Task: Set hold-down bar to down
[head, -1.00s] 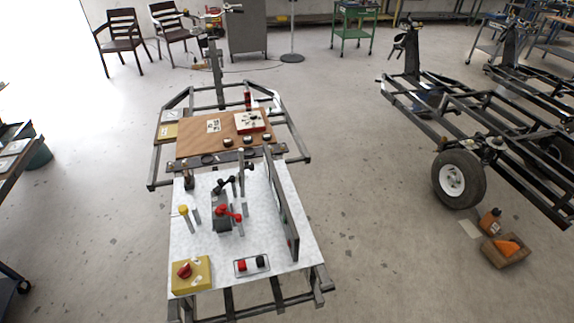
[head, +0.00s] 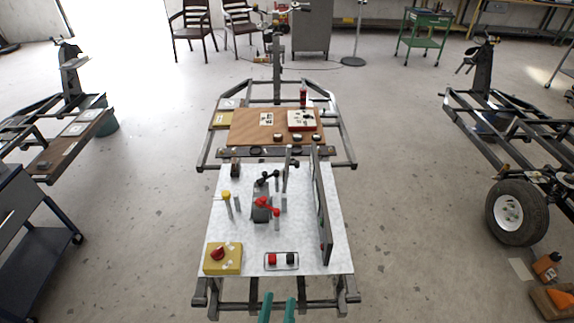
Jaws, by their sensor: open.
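A white speckled board (head: 235,181) on a dark metal frame carries the fixtures. Near its middle is a clamp-like fixture with a grey block (head: 261,211), a red lever (head: 268,207) and a black arm (head: 266,179) rising behind it. I take this to hold the hold-down bar, but the bar itself is too small to tell apart, as is its position. My gripper (head: 277,307) shows as two teal fingers at the bottom edge. They are apart and empty, in front of the board and well short of the clamp.
A tall dark panel (head: 322,210) rises at the right. A brown board (head: 250,125) lies behind.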

